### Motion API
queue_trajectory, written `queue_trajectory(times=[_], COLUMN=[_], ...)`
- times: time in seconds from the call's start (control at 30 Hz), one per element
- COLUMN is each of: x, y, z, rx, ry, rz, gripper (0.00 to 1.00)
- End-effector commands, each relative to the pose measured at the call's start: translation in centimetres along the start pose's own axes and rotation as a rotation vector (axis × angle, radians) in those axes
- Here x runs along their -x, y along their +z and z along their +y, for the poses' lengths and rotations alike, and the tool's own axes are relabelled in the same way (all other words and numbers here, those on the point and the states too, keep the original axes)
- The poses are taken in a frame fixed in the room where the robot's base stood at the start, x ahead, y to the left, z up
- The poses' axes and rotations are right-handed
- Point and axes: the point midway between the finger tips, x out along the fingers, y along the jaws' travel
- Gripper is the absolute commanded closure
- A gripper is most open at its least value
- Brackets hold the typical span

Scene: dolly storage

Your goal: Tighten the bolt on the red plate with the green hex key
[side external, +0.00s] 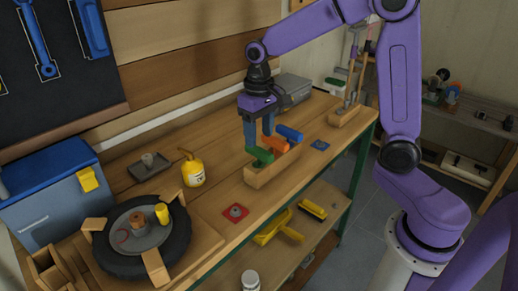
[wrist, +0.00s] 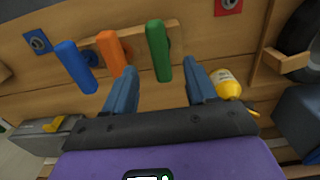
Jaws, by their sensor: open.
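The green hex key's handle (side external: 260,156) stands in the near end of a wooden holder (side external: 262,178) on the bench. My gripper (side external: 259,139) is open and points down just above this handle. In the wrist view the green handle (wrist: 157,50) appears between the two spread fingers (wrist: 159,66), nearer the right one; I see no contact. The key's lower part is hidden. The red plate (side external: 227,214) lies flat on the bench, left of the holder, with a grey bolt (side external: 236,210) at its centre. It also shows at the wrist view's top edge (wrist: 237,5).
Orange (side external: 274,145) and blue (side external: 290,133) handles stand in the same holder, close to my gripper. A blue plate (side external: 320,145) lies beyond it. A yellow bottle (side external: 193,173) and a wheel (side external: 185,238) stand to the left. The bench between holder and red plate is clear.

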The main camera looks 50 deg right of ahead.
Motion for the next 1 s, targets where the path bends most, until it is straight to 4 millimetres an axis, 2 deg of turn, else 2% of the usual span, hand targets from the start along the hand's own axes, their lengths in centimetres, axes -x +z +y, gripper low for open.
queue_trajectory(times=[0.1, 0.33, 0.5, 0.77, 0.8, 0.97, 1.0], x=[-2.1, -4.8, -5.6, -5.7, -5.7, -5.7, -5.7], y=[0.1, 0.0, 0.0, 0.0, 0.0, 0.0, 0.0], z=[0.0, 0.0, 0.0, 0.0, 0.0, 0.0, 0.0], rx=[0.001, 0.000, 0.001, 0.001, 0.001, 0.001, 0.001], ry=[0.002, 0.001, 0.000, 0.000, 0.000, 0.000, 0.000], rz=[-0.005, -0.002, 0.000, 0.001, 0.001, 0.001, 0.001], gripper=[0.44, 0.44, 0.44, 0.44, 0.47, 0.99, 1.00])
